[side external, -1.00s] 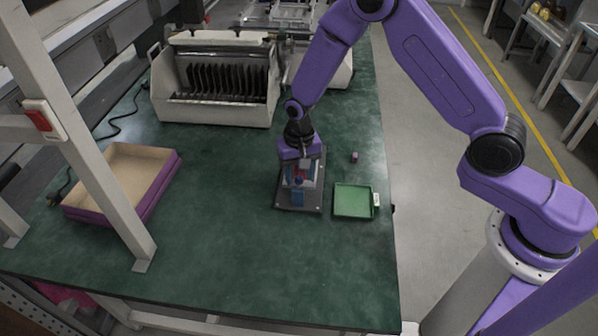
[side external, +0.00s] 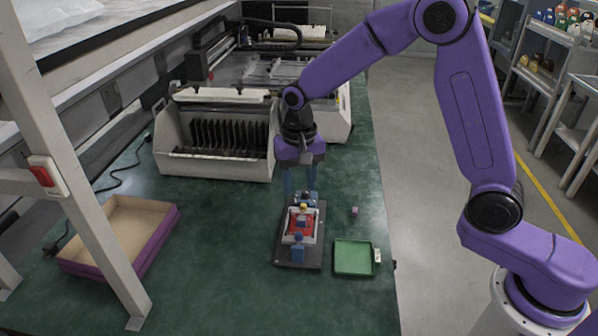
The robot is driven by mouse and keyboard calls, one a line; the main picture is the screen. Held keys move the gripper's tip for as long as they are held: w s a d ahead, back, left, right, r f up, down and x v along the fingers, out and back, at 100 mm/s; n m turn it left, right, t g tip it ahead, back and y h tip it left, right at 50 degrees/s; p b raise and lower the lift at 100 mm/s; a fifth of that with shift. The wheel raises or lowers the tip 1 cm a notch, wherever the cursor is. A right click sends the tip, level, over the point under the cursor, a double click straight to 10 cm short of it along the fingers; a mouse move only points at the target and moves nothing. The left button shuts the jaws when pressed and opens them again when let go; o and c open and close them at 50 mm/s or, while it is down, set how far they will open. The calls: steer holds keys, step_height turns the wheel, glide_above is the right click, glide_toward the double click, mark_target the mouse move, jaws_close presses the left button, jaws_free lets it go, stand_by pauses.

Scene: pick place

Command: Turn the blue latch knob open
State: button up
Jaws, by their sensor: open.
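The latch device is a small light-grey housing with a red inner area (side external: 301,223) on a dark base plate (side external: 287,262). A blue part (side external: 299,239) sits at its near end, and another small blue part (side external: 311,197) shows at its far end beside a yellow piece (side external: 303,207). The parts are too small to tell which one is the latch knob or how far it is turned. My gripper (side external: 300,191) points down over the far end, its two bluish fingers apart and empty. Whether the fingertips touch the far blue part cannot be told.
A green tray (side external: 355,272) lies right of the device, with a small purple cube (side external: 354,211) behind it. A purple-sided open box (side external: 112,265) lies at left. A white slotted machine (side external: 215,170) stands behind. The green table (side external: 215,270) is clear between box and device.

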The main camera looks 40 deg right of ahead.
step_height(320, 180, up, 2)
steer(key=shift+r, duration=0.15)
stand_by(0.3)
steer(key=w+d+f+g+y, duration=0.1)
steer(key=w+d+g, duration=0.15)
steer(key=w, duration=0.35)
steer(key=g, duration=0.2)
glide_toward(299, 233)
steer(key=shift+y, duration=0.3)
steer(key=x, duration=0.8)
steer(key=shift+d+f, duration=0.15)
steer(key=shift+d, duration=0.05)
jaws_close()
